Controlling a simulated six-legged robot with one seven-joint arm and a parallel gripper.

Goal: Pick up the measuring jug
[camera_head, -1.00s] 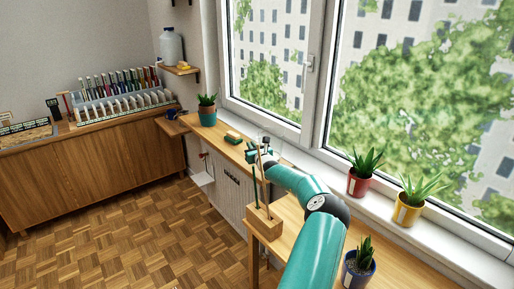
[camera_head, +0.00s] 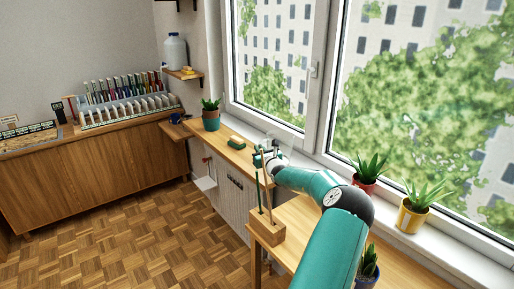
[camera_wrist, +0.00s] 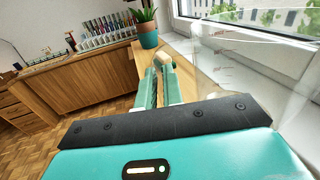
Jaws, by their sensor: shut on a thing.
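The measuring jug is clear and hard to make out. In the wrist view its see-through wall (camera_wrist: 236,72), with faint marks, stands to the right of the fingers and overlaps the windowsill. In the head view a faint clear shape (camera_head: 283,142) shows by the gripper, in front of the window. My gripper (camera_wrist: 161,78) has its two teal fingers close together, shut on a part of the jug. The held part is hard to see between them. In the head view my gripper (camera_head: 265,156) is over the narrow wooden shelf by the window.
A green-and-tan brush or sponge (camera_head: 236,142) and a teal-potted plant (camera_head: 211,120) lie beyond on the shelf (camera_head: 202,134). A wooden block with upright sticks (camera_head: 267,228) stands near my arm. Red (camera_head: 366,184) and yellow (camera_head: 411,217) plant pots line the sill.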

